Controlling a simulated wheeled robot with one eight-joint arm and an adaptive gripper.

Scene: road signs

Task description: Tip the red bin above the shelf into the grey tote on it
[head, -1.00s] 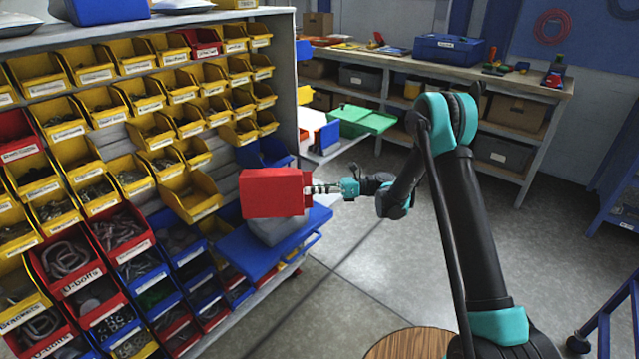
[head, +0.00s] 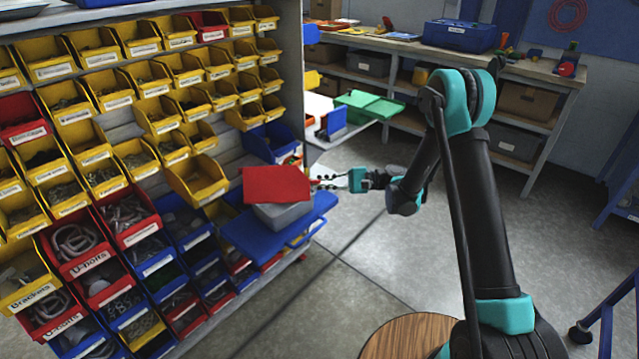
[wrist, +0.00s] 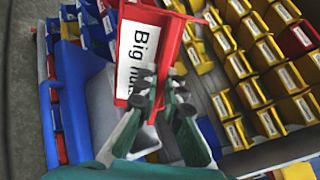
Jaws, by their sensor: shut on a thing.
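The red bin (head: 277,185) is held above the grey tote (head: 284,215) in the head view, with one broad red face showing. In the wrist view the red bin (wrist: 150,35) has a white label reading "Big nuts" and sits tilted. My gripper (head: 322,182) is shut on the bin's right end; its fingers (wrist: 162,95) also show in the wrist view. The grey tote (wrist: 103,110) is partly hidden under the bin. It stands on the blue shelf (head: 250,240). I cannot see what is inside the bin or the tote.
A rack of yellow, red and blue bins (head: 110,150) fills the left, close to the held bin. A green open box (head: 370,105) is on a white surface behind. A workbench (head: 530,70) runs along the back. A round wooden stool top (head: 408,338) is at the front.

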